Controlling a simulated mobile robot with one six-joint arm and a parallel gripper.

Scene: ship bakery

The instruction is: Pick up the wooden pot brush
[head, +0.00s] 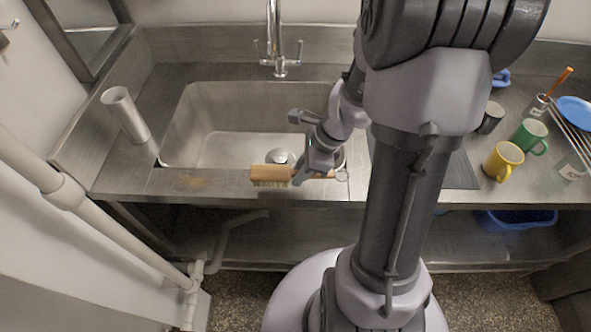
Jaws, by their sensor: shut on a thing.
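The wooden pot brush (271,174) shows at the front rim of the sink in the head view. Its orange-brown block has pale bristles facing down, and its handle runs to the right and ends in a small ring. My gripper (305,178) is shut on the brush between the block and the handle's end. The fingers and wrist hide part of the handle. I cannot tell whether the bristles touch the counter's front edge or hang just above it.
The steel sink (190,125) with its tap (279,60) lies behind. A grey cylinder (126,115) stands at left. A yellow mug (503,160), a green mug (529,137) and a dark cup (491,117) stand at right. A blue tub (515,220) sits on the lower shelf.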

